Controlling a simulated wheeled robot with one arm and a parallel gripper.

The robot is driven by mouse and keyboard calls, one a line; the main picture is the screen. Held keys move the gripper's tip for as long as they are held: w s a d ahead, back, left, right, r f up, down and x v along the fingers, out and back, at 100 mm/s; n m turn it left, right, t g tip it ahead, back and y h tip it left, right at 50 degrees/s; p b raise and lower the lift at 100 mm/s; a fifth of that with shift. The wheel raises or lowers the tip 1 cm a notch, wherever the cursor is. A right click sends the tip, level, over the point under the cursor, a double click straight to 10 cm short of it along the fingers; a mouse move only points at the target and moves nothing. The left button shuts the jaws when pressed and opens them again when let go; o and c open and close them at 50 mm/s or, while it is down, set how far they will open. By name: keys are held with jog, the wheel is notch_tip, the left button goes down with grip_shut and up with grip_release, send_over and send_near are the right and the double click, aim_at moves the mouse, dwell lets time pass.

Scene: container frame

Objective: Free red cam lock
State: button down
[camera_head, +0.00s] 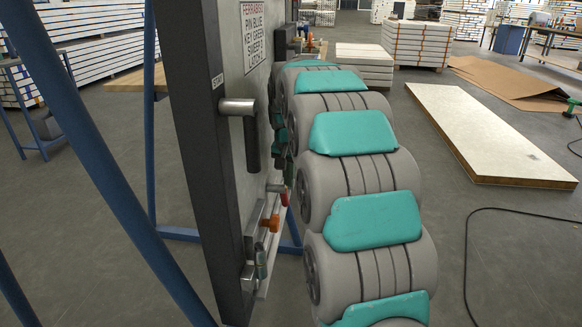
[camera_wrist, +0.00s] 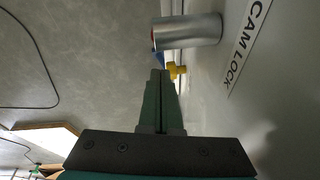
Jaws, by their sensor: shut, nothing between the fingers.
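My gripper (camera_wrist: 159,76) is shut and empty in the wrist view, its dark green fingers together. The fingertips are just below a grey metal cylinder (camera_wrist: 190,31) on the panel; I cannot tell whether they touch. The cylinder has a thin reddish edge at its left end. A small blue piece (camera_wrist: 157,57) and a yellow piece (camera_wrist: 177,71) show by the fingertips. A "CAM LOCK" label (camera_wrist: 248,42) is right of the cylinder. In the head view a small red part (camera_head: 284,198) sits low on the panel; I cannot tell if it is the cam lock. My arm hides the gripper there.
The upright panel (camera_head: 232,90) has a thick dark edge, a bar handle (camera_head: 238,107) and a printed sign (camera_head: 262,35). An orange part (camera_head: 270,222) is low on it. Blue frame legs (camera_head: 85,140) stand left. A board (camera_head: 490,135) and cable (camera_head: 468,250) lie right.

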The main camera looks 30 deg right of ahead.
aim_at(285, 191)
jog(key=shift+s+a+f, duration=0.45)
jog(key=shift+s+a, duration=0.1)
jog(key=shift+a, duration=0.05)
jog(key=shift+s, duration=0.1)
jog(key=shift+s+a+f+g+y+p, duration=0.2)
jog(key=shift+a+f+g+y+p, duration=0.2)
jog(key=shift+g, duration=0.2)
jog(key=shift+s+f+g, duration=0.2)
jog(key=shift+f+g, duration=0.05)
jog(key=shift+g, duration=0.05)
notch_tip(285, 191, up, 12)
jog(key=w+d, duration=0.2)
jog(key=d, duration=0.1)
jog(key=shift+f, duration=0.15)
jog(key=shift+s, duration=0.1)
